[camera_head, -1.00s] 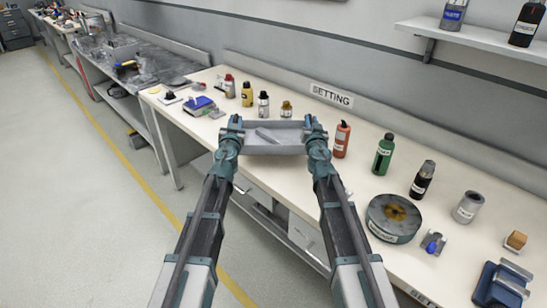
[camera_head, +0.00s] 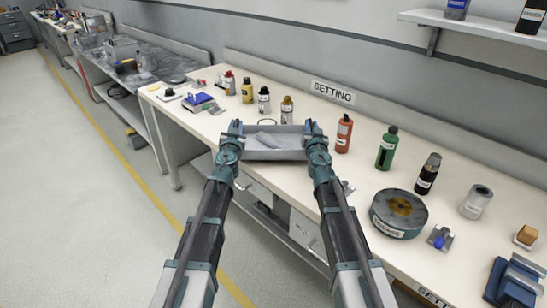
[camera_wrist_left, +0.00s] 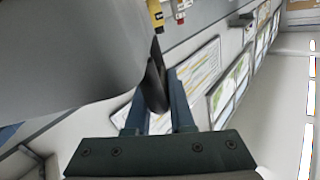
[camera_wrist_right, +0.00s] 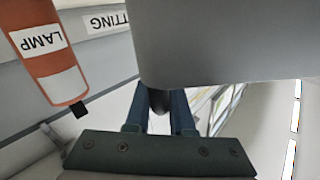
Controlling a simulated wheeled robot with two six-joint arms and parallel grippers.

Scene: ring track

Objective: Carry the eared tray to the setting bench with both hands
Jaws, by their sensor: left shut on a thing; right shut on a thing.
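The grey eared tray (camera_head: 275,154) is held between my two grippers at the front edge of the setting bench (camera_head: 300,182). A light grey piece (camera_head: 266,138) lies inside it. My left gripper (camera_head: 237,128) is shut on the tray's left ear, dark in the left wrist view (camera_wrist_left: 155,85). My right gripper (camera_head: 310,128) is shut on the right ear, seen in the right wrist view (camera_wrist_right: 158,101). The tray looks roughly level. Whether its underside touches the bench is hidden.
An orange lamp bottle (camera_head: 344,134) stands close to the right of the tray. A green bottle (camera_head: 387,149), a black bottle (camera_head: 428,174) and a round grey-green container (camera_head: 399,214) are further right. A white-labelled bottle (camera_head: 287,110) stands behind the tray. A yellow bottle (camera_head: 247,91) is further left.

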